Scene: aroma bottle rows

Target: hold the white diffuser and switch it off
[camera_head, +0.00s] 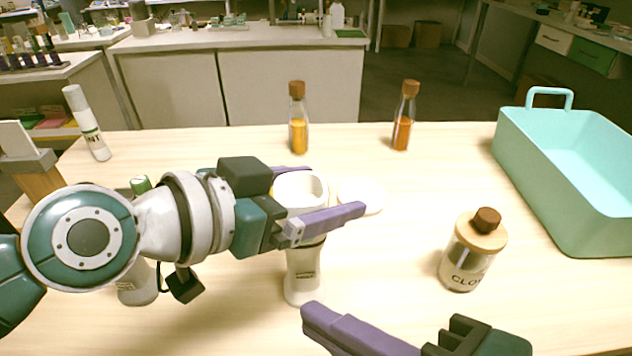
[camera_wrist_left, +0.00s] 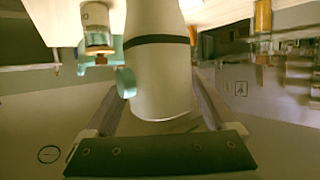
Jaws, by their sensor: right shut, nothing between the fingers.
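The white diffuser (camera_head: 304,272) stands upright near the middle of the table, with a round open-looking top and a narrower body. My left gripper (camera_head: 322,190) is around its upper part, one finger behind and one in front, both close against it. In the left wrist view the diffuser (camera_wrist_left: 160,75) fills the space between the fingers and shows a dark band and a round teal knob (camera_wrist_left: 126,83) on one side. My right gripper (camera_head: 312,318) is shut and empty, in front of the diffuser at the lower edge. The left fingers and hand hide part of the diffuser.
A cork-lidded jar (camera_head: 462,268) stands to the right. Two corked bottles, yellow (camera_head: 298,135) and orange (camera_head: 402,132), stand behind. A teal basket (camera_head: 540,185) is at far right. A white disc (camera_head: 365,195) lies behind the diffuser. A white tube (camera_head: 88,125) stands at back left.

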